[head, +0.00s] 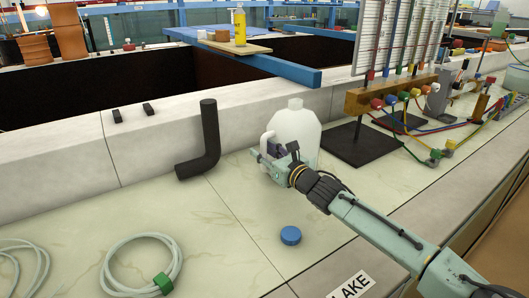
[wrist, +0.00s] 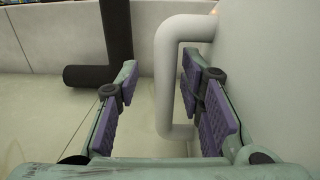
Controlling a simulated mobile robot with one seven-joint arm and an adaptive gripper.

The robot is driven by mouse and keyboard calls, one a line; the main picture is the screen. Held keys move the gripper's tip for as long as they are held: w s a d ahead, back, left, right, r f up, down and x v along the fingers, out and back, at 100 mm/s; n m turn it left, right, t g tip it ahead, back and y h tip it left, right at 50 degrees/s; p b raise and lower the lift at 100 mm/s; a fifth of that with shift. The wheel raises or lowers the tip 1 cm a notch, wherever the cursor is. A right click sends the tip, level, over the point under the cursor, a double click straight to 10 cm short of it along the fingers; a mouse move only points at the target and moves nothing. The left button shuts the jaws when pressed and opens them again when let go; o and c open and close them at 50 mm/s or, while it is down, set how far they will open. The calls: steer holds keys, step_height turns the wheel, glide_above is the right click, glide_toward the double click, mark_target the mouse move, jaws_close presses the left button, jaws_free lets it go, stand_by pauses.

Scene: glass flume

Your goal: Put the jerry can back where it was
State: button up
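The jerry can (head: 297,128) is a white, translucent container that stands upright on the pale bench top, close to the low wall. Its opening at the top shows no cap. My gripper (head: 268,155) is at the left side of the can, by its handle. In the wrist view the white handle (wrist: 167,85) passes between the two open fingers of my gripper (wrist: 160,105), which have purple pads. Gaps show on both sides of the handle, and the right finger is nearer to it. The can's body (wrist: 262,75) fills the right of the wrist view.
A blue cap (head: 290,235) lies on the bench in front of the can. A black elbow pipe (head: 209,140) stands left of my gripper. A wooden manifold rack (head: 390,98) with coloured tubes is at the right. Coiled hose (head: 140,267) lies at the front left.

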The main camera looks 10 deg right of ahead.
steer(key=shift+r+p, duration=0.3)
steer(key=shift+p, duration=0.05)
steer(key=b+v, duration=0.3)
steer(key=v, duration=0.9)
steer(key=shift+f+b, duration=0.15)
steer(key=shift+b, duration=0.2)
